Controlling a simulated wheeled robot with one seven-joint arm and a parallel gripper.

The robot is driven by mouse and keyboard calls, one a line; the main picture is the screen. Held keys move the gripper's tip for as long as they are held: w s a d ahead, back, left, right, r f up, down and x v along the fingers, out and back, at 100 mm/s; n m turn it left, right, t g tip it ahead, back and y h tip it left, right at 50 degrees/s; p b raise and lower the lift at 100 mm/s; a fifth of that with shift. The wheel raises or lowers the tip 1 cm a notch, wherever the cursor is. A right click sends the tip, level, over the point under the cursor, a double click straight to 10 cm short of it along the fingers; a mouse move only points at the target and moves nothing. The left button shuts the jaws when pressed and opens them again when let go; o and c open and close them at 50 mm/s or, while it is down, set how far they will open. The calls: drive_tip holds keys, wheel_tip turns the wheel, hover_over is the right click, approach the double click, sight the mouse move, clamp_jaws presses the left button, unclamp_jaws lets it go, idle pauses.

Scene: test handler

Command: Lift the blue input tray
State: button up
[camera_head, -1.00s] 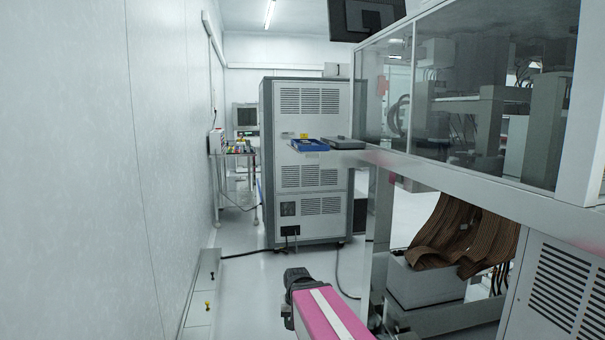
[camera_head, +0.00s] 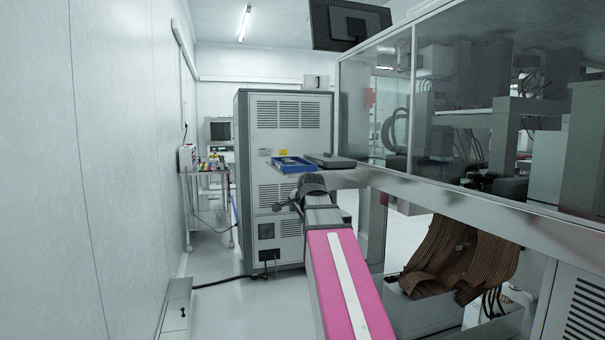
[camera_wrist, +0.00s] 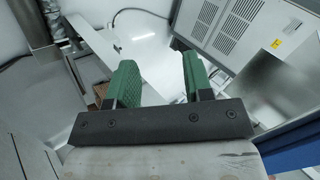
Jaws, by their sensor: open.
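The blue input tray (camera_head: 288,166) lies flat on the left end of a metal ledge in the head view. In the wrist view a blue surface (camera_wrist: 295,155) shows at the lower right corner, cut off by the frame; it looks like part of the tray. My gripper (camera_wrist: 158,80) is open and empty, its two green finger pads apart. In the head view my gripper (camera_head: 282,207) is small, just below and in front of the tray, not touching it as far as I can see.
A dark grey tray (camera_head: 331,161) lies right of the blue one on the ledge. A tall grey cabinet (camera_head: 285,120) stands behind. The glass-walled machine (camera_head: 460,110) fills the right. A small cart (camera_head: 208,172) stands far left.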

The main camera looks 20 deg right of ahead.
sight(303, 171)
drive_tip(key=s+d+r+m+t, duration=0.1)
drive_tip(key=d+r+m+t, duration=0.1)
drive_tip(key=r, duration=0.8)
drive_tip(key=s+d+r+m+t, duration=0.1)
drive_tip(key=d+r+m, duration=0.15)
drive_tip(key=r, duration=0.65)
drive_tip(key=shift+a+x, duration=0.15)
drive_tip(key=shift+x, duration=2.4)
drive_tip(key=shift+a+x, duration=0.15)
drive_tip(key=shift+x, duration=2.4)
drive_tip(key=shift+r, duration=0.1)
drive_tip(key=shift+c, duration=0.2)
